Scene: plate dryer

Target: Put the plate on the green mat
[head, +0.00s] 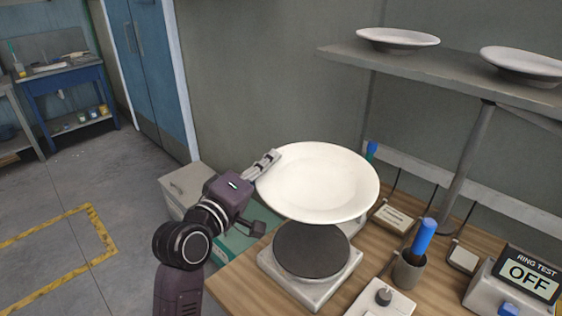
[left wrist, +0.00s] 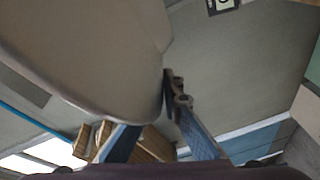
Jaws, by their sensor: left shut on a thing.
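A white plate (head: 318,182) is held in the air above the table, over a device with a round dark top (head: 311,250). My left gripper (head: 264,167) is shut on the plate's left rim. In the left wrist view the plate (left wrist: 85,50) fills the upper left, with its edge between my left gripper's fingers (left wrist: 165,118). My right gripper is not in view.
Two white plates (head: 397,38) (head: 522,64) sit on a grey shelf (head: 440,78) above the table. A holder (head: 408,270) with a blue-handled tool, a small white device (head: 386,300) and a "RING TEST OFF" box (head: 525,285) stand at the right.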

